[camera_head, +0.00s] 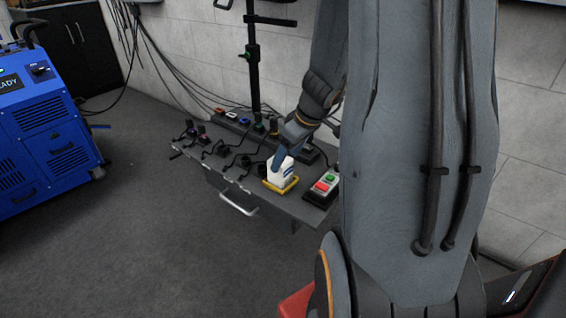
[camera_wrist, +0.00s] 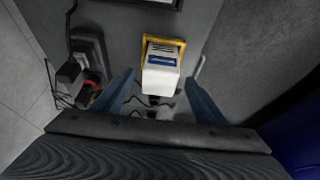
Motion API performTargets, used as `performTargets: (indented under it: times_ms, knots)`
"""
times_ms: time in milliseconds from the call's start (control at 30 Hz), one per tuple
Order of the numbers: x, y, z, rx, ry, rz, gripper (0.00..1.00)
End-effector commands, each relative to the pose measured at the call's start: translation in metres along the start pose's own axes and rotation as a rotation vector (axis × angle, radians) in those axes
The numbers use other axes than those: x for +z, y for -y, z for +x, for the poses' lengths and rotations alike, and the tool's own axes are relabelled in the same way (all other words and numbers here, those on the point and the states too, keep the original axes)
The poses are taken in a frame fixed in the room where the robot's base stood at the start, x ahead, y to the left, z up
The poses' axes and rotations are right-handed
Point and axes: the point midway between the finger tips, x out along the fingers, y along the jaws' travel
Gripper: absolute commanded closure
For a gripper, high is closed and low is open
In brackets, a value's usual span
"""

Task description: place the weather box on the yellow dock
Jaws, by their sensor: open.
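The white weather box (camera_head: 279,171), with a blue and white label, stands upright on the yellow dock (camera_head: 285,188) near the front edge of the bench. In the wrist view, the weather box (camera_wrist: 161,78) shows its pale top, and the yellow rim of the dock (camera_wrist: 146,43) frames its base. My gripper (camera_wrist: 160,78) is open, with its blue fingertips spread on either side of the box and a visible gap at each side. In the head view, one finger of my gripper (camera_head: 278,158) hides part of the box.
A control box with red and green buttons (camera_head: 323,185) sits just right of the dock. Several cabled devices (camera_head: 223,150) line the bench to the left. A metal handle (camera_head: 239,205) sticks out in front. A blue machine (camera_head: 45,130) stands far left, with open floor between.

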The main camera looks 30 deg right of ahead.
Motion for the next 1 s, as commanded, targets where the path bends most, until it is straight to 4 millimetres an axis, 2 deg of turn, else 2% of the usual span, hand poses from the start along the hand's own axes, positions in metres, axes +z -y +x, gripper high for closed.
performTargets:
  times_ms: [33, 100, 300, 533, 633, 667, 767, 900, 1000]
  knots:
    - [-0.001, 0.0, -0.014, 0.002, -0.002, 0.0, 0.34]
    - [0.0, 0.0, -0.026, 0.002, -0.001, -0.001, 0.34]
    - [0.0, 0.0, -0.05, 0.001, 0.0, 0.0, 0.34]
    - [0.0, 0.002, -0.056, -0.003, 0.001, 0.001, 0.34]
    - [-0.009, 0.017, -0.059, -0.019, 0.004, -0.005, 0.34]
    - [-0.013, 0.026, -0.06, -0.029, 0.006, -0.005, 0.34]
    - [-0.03, 0.072, -0.068, -0.076, 0.026, -0.01, 0.34]
    - [-0.044, 0.154, -0.086, -0.147, 0.09, -0.009, 0.34]
    - [-0.041, 0.208, -0.102, -0.174, 0.152, -0.003, 0.34]
